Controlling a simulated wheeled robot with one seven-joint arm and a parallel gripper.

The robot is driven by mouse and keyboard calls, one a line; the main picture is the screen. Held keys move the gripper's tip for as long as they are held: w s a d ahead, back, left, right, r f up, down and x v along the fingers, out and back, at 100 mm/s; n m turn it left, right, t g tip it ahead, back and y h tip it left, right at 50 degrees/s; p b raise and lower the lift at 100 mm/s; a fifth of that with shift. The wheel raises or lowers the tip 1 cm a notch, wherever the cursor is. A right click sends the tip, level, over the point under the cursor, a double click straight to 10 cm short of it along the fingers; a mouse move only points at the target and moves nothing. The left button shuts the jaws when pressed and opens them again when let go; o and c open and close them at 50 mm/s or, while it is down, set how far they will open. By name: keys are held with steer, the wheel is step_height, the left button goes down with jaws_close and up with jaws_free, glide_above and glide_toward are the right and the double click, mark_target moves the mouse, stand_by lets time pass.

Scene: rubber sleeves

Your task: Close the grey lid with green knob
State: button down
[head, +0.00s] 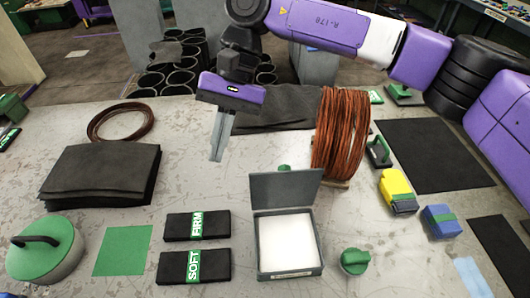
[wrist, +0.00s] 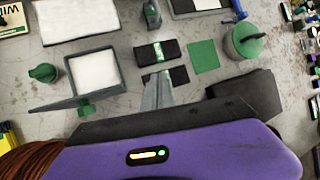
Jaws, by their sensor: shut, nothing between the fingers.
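The grey lid (head: 286,188) stands open, tilted up and back on the far edge of a grey box (head: 289,275) holding a white block. Its green knob (head: 284,168) peeks out behind the lid in the head view. The wrist view shows the lid (wrist: 70,104) nearly edge-on, with the knob (wrist: 86,111) on its outer side. My gripper (head: 217,158) is shut and empty, pointing down above the table, to the left of and behind the lid and apart from it. Its fingers (wrist: 157,75) also show in the wrist view.
A copper wire coil (head: 342,135) stands behind the lid to the right. Black packs labelled FIRM (head: 180,227) and SOFT (head: 177,267) lie left of the box. A loose green knob piece (head: 355,261) sits right of the box. Black sheets (head: 100,172) lie farther left.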

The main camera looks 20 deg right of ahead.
mark_target(284, 186)
steer(key=w+d+r+t+h, duration=0.1)
steer(key=w+d+r+h, duration=0.1)
steer(key=d, duration=0.5)
steer(key=w+d+r+t+h, duration=0.1)
steer(key=w+d+r+h, duration=0.15)
steer(key=d, duration=0.55)
steer(key=s+a+f+p, duration=0.2)
steer(key=s+f, duration=0.3)
steer(key=f, duration=0.5)
steer(key=shift+s+f, duration=0.2)
steer(key=shift+s, duration=0.1)
steer(key=shift+b, duration=0.35)
